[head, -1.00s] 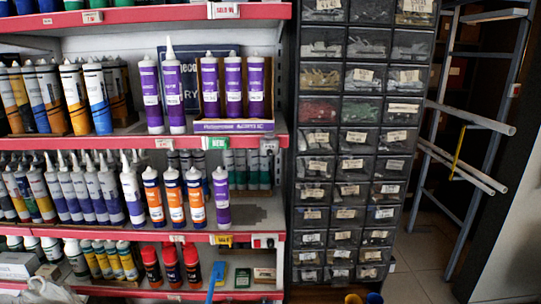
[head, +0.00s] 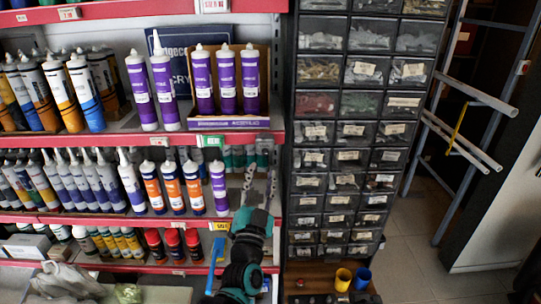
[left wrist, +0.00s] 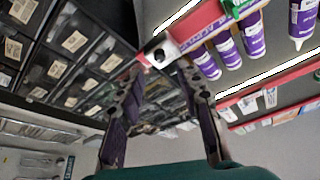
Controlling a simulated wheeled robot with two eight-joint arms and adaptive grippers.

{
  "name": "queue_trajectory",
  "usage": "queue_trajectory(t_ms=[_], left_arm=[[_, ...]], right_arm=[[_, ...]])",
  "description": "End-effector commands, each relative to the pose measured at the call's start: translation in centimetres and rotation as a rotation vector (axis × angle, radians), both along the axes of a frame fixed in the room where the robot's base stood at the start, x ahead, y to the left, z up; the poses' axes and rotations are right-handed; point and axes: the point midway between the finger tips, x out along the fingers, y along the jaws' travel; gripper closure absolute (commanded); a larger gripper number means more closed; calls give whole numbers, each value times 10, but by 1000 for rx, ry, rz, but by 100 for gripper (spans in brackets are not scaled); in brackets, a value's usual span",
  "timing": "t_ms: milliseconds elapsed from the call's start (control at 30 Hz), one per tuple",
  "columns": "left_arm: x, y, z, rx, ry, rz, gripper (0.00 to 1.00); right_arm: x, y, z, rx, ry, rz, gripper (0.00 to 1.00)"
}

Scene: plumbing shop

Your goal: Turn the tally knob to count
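A small white fitting with a dark round knob (left wrist: 160,55) sits on the end of a red shelf edge in the left wrist view. In the head view this fitting (head: 265,144) is small, above my left gripper. Any marks on the knob are too small to read. My left gripper (head: 260,174) is raised in front of the right end of the shelves, fingers pointing up and away. In the left wrist view its two fingers (left wrist: 163,82) are apart with nothing between them, and the knob shows just beyond their tips. My right gripper is not in view.
Shelves of purple (head: 202,82) and orange (head: 172,188) sealant tubes stand to the left. A black drawer cabinet (head: 345,130) stands close on the right. Below it are a yellow cup (head: 343,279) and a blue cup (head: 361,279). Floor at the right is clear.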

Motion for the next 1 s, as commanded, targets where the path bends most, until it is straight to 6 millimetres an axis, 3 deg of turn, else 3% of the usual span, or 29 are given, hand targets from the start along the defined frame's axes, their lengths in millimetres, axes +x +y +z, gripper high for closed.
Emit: queue_trajectory(t_ms=[300,667,800,833,1000], left_arm=[[45,-7,16,1,1,0,65],[52,-8,19,0,3,-1,65],[52,-8,19,0,3,-1,96],[52,-8,19,0,3,-1,100],[52,-8,19,0,3,-1,100]], right_arm=[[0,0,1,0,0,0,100],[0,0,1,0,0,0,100],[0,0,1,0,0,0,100],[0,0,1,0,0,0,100],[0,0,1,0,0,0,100]])
